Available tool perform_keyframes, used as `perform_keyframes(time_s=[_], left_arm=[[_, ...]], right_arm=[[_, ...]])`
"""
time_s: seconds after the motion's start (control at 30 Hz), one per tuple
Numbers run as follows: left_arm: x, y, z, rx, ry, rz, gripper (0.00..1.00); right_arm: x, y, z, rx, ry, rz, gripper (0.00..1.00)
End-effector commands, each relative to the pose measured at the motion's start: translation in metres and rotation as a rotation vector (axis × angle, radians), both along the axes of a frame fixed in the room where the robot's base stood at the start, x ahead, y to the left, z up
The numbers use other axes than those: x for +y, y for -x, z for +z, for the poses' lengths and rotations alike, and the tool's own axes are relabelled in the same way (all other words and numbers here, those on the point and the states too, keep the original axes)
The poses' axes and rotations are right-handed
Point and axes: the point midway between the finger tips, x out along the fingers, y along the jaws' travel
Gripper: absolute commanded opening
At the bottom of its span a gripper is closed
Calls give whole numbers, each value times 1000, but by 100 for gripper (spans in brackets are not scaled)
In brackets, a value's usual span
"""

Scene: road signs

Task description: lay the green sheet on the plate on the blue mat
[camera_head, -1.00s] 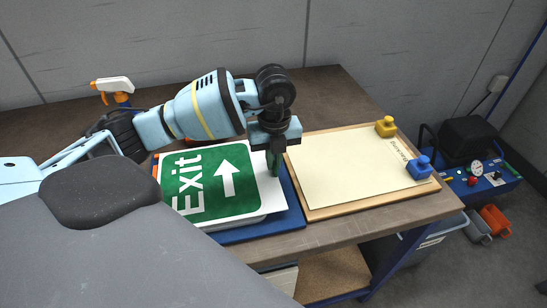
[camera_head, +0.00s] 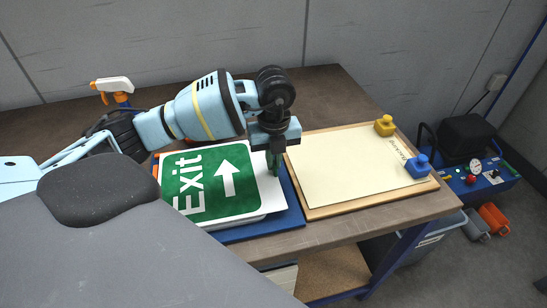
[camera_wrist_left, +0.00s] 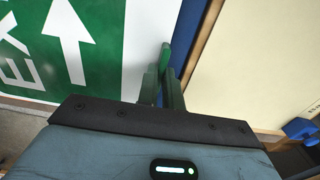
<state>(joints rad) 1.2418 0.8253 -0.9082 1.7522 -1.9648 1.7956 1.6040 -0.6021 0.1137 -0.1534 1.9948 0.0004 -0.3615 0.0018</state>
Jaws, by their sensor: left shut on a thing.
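The green sheet (camera_head: 212,181), marked "Exit" with a white arrow, lies over the white plate (camera_head: 267,201) on the blue mat (camera_head: 259,227). The sheet and its white rim show close up in the left wrist view (camera_wrist_left: 105,42). My left gripper (camera_head: 273,166) points down at the sheet's right side, over the plate's white margin. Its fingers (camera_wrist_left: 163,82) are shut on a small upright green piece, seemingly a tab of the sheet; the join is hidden. I cannot tell whether the sheet lies flat everywhere. My right gripper is out of view.
A cream sheet on a wooden board (camera_head: 310,212) lies just right of the mat, with a yellow block (camera_head: 384,126) and a blue block (camera_head: 418,166) on it. An orange and white spray bottle (camera_head: 113,90) stands behind my left arm. The table's back middle is clear.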

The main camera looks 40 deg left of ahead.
Motion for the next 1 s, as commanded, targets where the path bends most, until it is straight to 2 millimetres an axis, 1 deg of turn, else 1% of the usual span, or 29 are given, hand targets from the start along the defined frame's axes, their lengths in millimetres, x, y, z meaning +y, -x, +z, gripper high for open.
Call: perform_keyframes(time_s=[0.27,0.63,0.97,1.0], left_arm=[[0,0,0,0,0,0,0],[0,0,-1,-1,-1,0,0],[0,0,-2,1,-1,0,0],[0,0,-2,0,0,0,10]], right_arm=[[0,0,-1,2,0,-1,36],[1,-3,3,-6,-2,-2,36],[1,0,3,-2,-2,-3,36],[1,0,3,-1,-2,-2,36]])
